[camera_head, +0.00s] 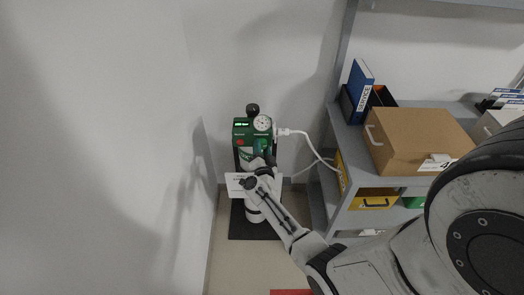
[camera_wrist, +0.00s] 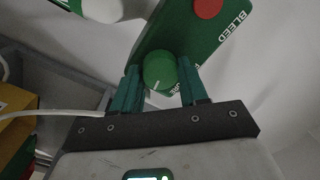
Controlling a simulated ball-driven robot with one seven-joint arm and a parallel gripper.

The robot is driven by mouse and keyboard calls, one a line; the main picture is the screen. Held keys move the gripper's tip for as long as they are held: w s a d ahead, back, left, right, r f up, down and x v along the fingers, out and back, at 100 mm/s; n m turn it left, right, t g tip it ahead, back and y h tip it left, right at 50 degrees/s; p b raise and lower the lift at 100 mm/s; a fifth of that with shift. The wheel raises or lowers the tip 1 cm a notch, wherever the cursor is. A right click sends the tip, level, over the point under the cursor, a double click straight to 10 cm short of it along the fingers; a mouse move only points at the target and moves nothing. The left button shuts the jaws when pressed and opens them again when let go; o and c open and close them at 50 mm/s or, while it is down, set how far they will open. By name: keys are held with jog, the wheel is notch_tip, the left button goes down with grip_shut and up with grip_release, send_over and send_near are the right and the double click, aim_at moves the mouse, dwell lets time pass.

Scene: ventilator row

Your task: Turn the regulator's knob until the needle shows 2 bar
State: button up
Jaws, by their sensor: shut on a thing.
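The regulator (camera_head: 243,130) is a green box on a stand by the back wall in the head view. Its round white gauge (camera_head: 262,122) sits at the upper right of its face; the needle is too small to read. In the wrist view the green knob (camera_wrist: 159,68) has a white mark at its lower edge. My gripper (camera_wrist: 160,78) is shut on the knob, one teal finger on each side. In the head view my gripper (camera_head: 260,151) reaches the regulator's face and mostly hides the knob.
A red button (camera_wrist: 208,7) marked BLEED is beside the knob. A white hose (camera_head: 308,140) runs right from the regulator towards a grey shelf (camera_head: 354,135) with a cardboard box (camera_head: 415,140) and blue binder (camera_head: 361,80). A white wall stands at left.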

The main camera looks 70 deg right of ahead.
dwell(0.3)
jog(key=o, duration=1.1)
jog(key=shift+c, duration=0.2)
jog(key=p+v, duration=0.1)
jog(key=v, duration=1)
